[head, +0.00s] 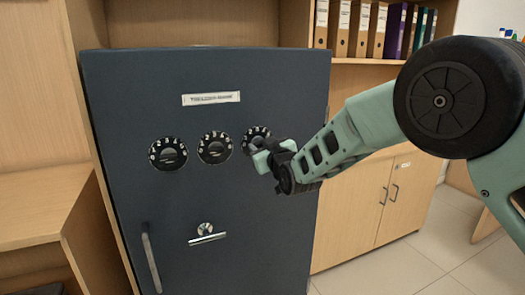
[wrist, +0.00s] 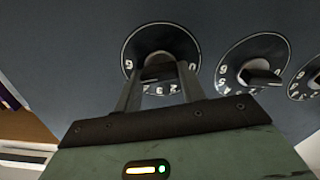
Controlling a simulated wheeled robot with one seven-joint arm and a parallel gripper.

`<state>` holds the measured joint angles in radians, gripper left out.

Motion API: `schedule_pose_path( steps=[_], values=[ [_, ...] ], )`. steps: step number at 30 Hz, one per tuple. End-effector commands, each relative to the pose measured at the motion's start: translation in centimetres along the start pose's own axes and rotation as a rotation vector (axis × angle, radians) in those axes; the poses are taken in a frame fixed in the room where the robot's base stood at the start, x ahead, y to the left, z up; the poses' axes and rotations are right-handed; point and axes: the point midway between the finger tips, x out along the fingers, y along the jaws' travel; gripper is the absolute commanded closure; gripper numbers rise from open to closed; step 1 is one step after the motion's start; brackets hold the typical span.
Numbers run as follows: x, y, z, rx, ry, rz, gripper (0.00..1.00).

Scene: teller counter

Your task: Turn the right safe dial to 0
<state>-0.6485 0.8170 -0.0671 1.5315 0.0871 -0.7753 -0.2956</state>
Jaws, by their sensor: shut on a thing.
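The dark blue safe (head: 130,100) stands upright in front, with three round black dials in a row. The right dial (head: 256,132) has white digits around its rim and is partly hidden by my gripper (head: 267,153). In the wrist view the row looks flipped, so the right dial (wrist: 145,33) is at the left there. My gripper (wrist: 158,75) is shut on its central knob, one finger on each side. The digits are too small and partly covered to read the setting. The middle dial (head: 215,147) and left dial (head: 167,154) are untouched.
A white label strip (head: 211,99) is above the dials. A wooden desk (head: 40,205) is at left. A shelf with binders (head: 365,28) and a wooden cabinet (head: 375,205) stand at right.

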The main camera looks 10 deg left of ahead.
Motion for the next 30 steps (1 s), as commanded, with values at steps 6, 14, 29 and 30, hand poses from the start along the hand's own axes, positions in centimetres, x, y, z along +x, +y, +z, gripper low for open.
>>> schedule_pose_path(
  steps=[6,14,29,30],
  values=[
    [-0.01,-0.26,0.16,-0.208,0.002,-0.001,0.83],
    [-0.01,-0.36,0.16,-0.456,0.002,-0.001,0.83],
    [-0.01,-0.61,0.15,-0.930,0.003,-0.001,0.83],
    [-0.01,-0.60,0.18,-0.968,0.002,0.000,0.83]
  ],
)
